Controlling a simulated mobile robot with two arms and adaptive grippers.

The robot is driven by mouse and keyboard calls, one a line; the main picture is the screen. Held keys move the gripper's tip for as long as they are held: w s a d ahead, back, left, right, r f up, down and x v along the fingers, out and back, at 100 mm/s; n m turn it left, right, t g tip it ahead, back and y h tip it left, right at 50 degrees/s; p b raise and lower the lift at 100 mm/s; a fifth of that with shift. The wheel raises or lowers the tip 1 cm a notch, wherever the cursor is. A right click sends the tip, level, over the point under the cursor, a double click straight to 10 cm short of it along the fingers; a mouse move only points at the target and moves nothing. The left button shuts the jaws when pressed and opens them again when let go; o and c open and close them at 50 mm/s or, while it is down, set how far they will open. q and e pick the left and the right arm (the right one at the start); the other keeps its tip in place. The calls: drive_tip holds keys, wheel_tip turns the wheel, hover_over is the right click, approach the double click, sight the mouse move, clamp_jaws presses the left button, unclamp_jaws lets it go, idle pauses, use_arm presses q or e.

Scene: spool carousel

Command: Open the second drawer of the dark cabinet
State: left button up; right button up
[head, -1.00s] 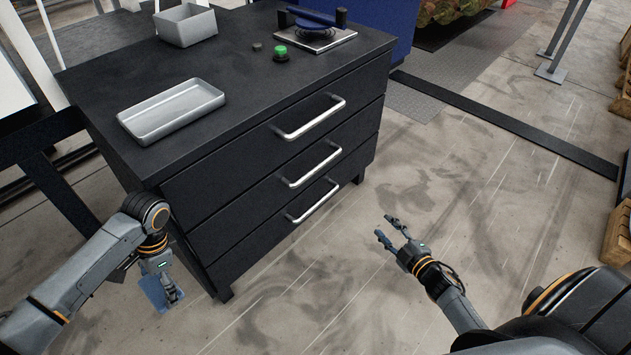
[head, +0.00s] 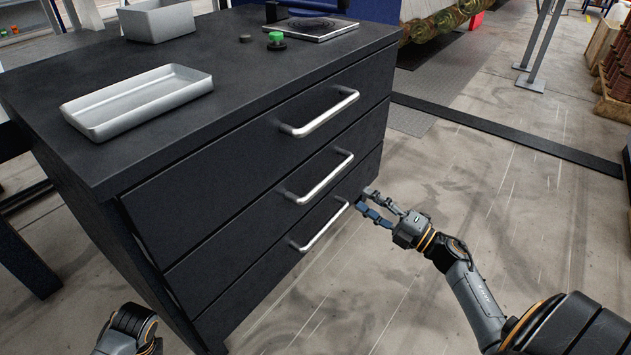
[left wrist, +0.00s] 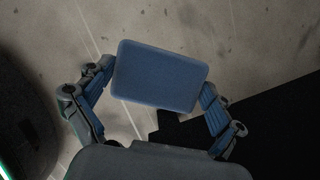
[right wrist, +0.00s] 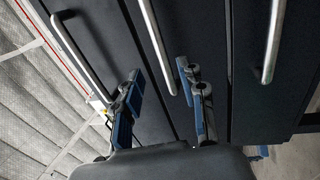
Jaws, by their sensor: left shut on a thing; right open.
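The dark cabinet (head: 150,185) has three drawers, each with a silver bar handle, and all look shut. The second drawer (head: 225,222) is the middle one; its handle (head: 325,178) is clear in the head view. My right gripper (head: 366,200) is open and empty, low and to the right of that handle, near the cabinet front. In the right wrist view the middle handle (right wrist: 155,40) lies ahead, in line with the gap between the open fingers (right wrist: 160,75). My left gripper (left wrist: 157,82) is shut on a blue block (left wrist: 160,70); the head view cuts it off.
The top handle (head: 320,112) and bottom handle (head: 320,228) sit above and below the middle one. A grey tray (head: 140,104), a grey bin (head: 158,22) and a green button (head: 276,39) are on the cabinet top. Floor (head: 480,215) right of the cabinet is open.

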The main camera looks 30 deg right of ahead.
sight(329, 174)
use_arm(q)
drive_tip(key=shift+w+a+f, duration=0.1)
drive_tip(key=shift+w+f, duration=0.05)
drive_tip(key=shift+f, duration=0.25)
wheel_tip(329, 174, down, 3)
drive_tip(key=b, duration=0.3)
use_arm(e)
drive_tip(key=x, duration=1.2)
drive_tip(key=shift+w+a, duration=0.1)
drive_tip(key=shift+a, duration=0.05)
clamp_jaws()
